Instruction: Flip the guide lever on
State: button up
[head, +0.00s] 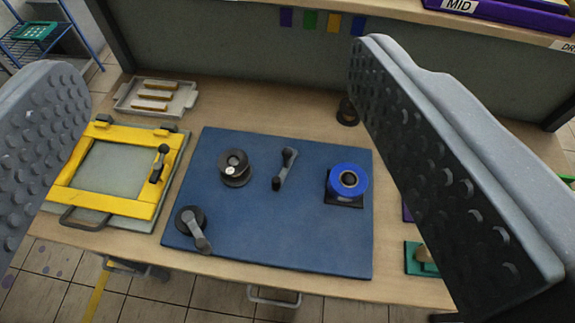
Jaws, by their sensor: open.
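A small lever (285,168) with dark ends and a grey arm stands near the middle of a blue board (300,235); it looks like the guide lever, though no label shows. It leans up and slightly right in the picture. My gripper (218,65) is open and empty, its two grey dimpled fingers wide apart at the left and right of the head view. The lever shows in the gap between them, beyond the fingers and touched by neither.
A yellow frame (105,203) with a dark handle lies left. A grey tray (155,98) sits behind it. A panel (230,50) closes the back.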

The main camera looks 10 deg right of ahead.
jog(key=shift+w+f, duration=0.15)
jog(key=shift+w, duration=0.15)
jog(key=c, duration=0.5)
jog(key=w+f, duration=0.1)
jog(key=w+f+g, duration=0.1)
jog(key=shift+w+d+f+y, duration=0.1)
jog(key=shift+w+d+y, duration=0.25)
jog(key=shift+w+y, duration=0.05)
grip_shut()
jog(key=w+d+f+n+g+y+p, duration=0.1)
jog(key=w+d+f+g+y, duration=0.35)
jog(key=w+f, duration=0.9)
jog(key=d+f+g, duration=0.1)
jog(key=d+f, duration=0.2)
jog(key=f, duration=0.4)
jog(key=w+d+f+g+p, duration=0.1)
jog(key=d+f, duration=0.3)
jog(key=f, duration=0.4)
jog(key=d+f+g, duration=0.3)
jog(key=f, duration=0.5)
jog(key=shift+w+d, duration=0.15)
jog(key=shift+d, duration=0.2)
